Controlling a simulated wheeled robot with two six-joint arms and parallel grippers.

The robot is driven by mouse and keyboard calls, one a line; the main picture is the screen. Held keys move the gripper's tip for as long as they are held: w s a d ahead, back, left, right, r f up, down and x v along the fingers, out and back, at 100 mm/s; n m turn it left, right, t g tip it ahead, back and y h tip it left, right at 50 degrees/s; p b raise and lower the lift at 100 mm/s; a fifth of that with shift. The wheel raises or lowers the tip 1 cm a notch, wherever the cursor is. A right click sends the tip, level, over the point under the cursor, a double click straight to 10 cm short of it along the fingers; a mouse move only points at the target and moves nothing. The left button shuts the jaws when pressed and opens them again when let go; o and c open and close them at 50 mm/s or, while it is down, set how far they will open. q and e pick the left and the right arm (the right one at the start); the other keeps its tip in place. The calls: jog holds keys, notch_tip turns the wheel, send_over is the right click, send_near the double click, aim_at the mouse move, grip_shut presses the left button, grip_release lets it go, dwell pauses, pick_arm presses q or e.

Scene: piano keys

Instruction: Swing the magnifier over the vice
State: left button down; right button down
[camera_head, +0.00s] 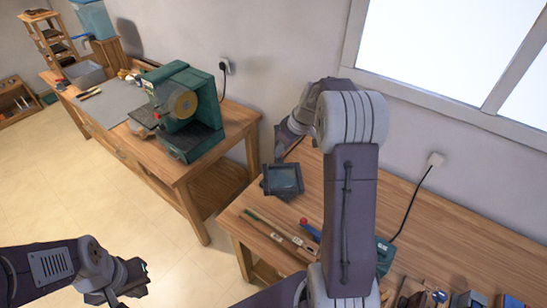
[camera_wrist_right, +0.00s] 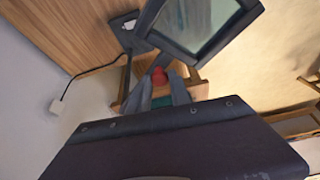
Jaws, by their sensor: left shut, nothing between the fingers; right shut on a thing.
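The magnifier (camera_head: 284,180) shows as a dark square frame with a pale lens over the back left corner of the right bench. It also fills the top of the right wrist view (camera_wrist_right: 200,22). My right gripper (camera_wrist_right: 158,88) is shut around a red knob (camera_wrist_right: 158,76) close below the magnifier's frame. In the head view my right arm mostly hides this hold. My left gripper (camera_head: 127,280) is shut and empty, low over the floor, well away from the magnifier. I cannot make out the vice for certain; a green item (camera_head: 384,257) is partly hidden behind my right arm.
The right bench (camera_head: 440,220) has a red-ended tool (camera_head: 309,229), wooden strips and small tools along its front. A green machine (camera_head: 185,110) stands on the left bench. A cable runs from a wall socket (camera_head: 436,159). The floor between is clear.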

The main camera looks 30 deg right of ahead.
jog(key=s+d+n+g+y+p, duration=0.1)
jog(key=d+n, duration=0.4)
jog(key=d, duration=0.2)
jog(key=shift+d+p, duration=0.25)
jog(key=shift+p, duration=0.05)
jog(key=c, duration=1.3)
grip_release()
jog(key=shift+o, duration=0.7)
jog(key=shift+w+y, duration=0.1)
jog(key=shift+y, duration=0.2)
jog(key=v, duration=0.9)
jog(key=shift+w+f, duration=0.1)
